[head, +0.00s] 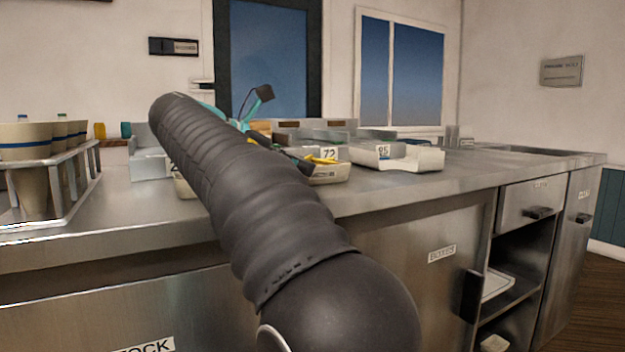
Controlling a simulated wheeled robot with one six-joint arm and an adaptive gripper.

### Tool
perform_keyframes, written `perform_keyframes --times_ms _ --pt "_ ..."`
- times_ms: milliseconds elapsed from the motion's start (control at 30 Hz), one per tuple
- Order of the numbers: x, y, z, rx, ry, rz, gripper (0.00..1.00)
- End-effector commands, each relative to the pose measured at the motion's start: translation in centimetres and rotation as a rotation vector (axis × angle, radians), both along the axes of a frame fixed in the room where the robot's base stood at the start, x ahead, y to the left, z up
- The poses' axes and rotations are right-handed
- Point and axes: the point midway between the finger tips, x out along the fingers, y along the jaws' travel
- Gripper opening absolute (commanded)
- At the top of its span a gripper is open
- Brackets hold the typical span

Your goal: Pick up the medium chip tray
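Pale chip trays stand on the steel counter. One tray (332,176), by a label reading 72, has yellow pieces showing at its top. A wider white tray (425,160), by a label that looks like 85, is to its right. Another pale tray (184,188) is mostly hidden behind my arm at the left. I cannot tell which is the medium one. My dark ribbed arm crosses the middle of the view. Dark parts that seem to be my gripper (298,160) show just left of the 72 label. Its fingers are largely hidden, and I see no clear grip on a tray.
A metal rack (62,190) with several tan, blue-banded cups stands at the left. The steel counter (480,168) is clear at the right. Below are a drawer (530,204), open shelves and cupboard doors with projecting handles.

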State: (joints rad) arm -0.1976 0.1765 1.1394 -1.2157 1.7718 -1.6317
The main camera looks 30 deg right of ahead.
Motion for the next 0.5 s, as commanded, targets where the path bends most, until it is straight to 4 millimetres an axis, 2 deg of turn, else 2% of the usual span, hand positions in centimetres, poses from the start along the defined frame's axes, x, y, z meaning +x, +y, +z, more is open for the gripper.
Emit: perform_keyframes --times_ms 300,500 --pt "0.3 -4.1 -1.8 -0.001 0.001 -0.004 0.32" --pt "0.3 -4.6 -1.9 -0.001 0.001 -0.003 0.32"
